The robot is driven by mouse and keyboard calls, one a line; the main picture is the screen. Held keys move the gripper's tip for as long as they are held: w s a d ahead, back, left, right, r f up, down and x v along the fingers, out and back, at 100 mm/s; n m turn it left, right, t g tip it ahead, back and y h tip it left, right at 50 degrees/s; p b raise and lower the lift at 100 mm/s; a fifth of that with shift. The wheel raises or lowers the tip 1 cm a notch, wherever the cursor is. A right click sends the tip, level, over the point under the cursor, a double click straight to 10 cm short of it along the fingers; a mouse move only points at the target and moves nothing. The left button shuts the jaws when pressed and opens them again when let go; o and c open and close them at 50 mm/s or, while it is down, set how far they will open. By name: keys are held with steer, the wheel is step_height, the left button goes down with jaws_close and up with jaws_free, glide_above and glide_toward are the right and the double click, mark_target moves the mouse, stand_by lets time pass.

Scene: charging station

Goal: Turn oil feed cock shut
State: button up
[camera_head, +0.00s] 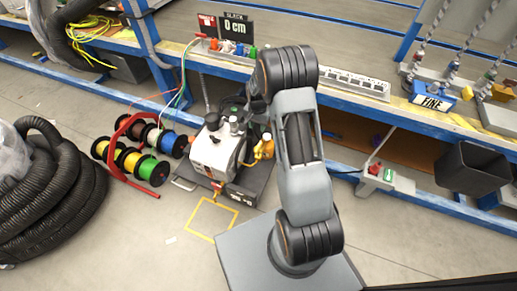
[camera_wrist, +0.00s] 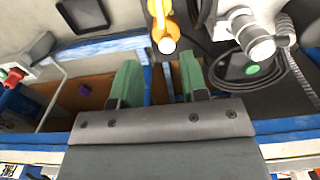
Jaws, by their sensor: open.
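A white and grey pump unit (camera_head: 213,150) stands on a dark base on the floor, left of my arm. A yellow fitting (camera_head: 264,147) is at its right side; I cannot tell for certain whether it is the oil feed cock. In the wrist view the yellow fitting (camera_wrist: 166,32) has a pale round end and lies beyond the gap between my fingertips. My gripper (camera_wrist: 160,82) has two green fingers, spread apart with nothing between them. The pump's pale cylindrical parts (camera_wrist: 256,38) are to the right. In the head view my arm hides the gripper.
A blue-framed workbench (camera_head: 345,100) runs behind the pump. A rack of coloured cable spools (camera_head: 138,150) is to its left, and a black hose coil (camera_head: 50,190) is farther left. A red-and-green switch box (camera_head: 381,176) and a dark bin (camera_head: 470,168) are at right. Floor in front is clear.

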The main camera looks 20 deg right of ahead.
mark_target(258, 146)
step_height(258, 146, down, 15)
steer(key=b, duration=0.5)
steer(key=shift+w+d+r, duration=0.1)
steer(key=shift+d, duration=0.05)
jaws_close()
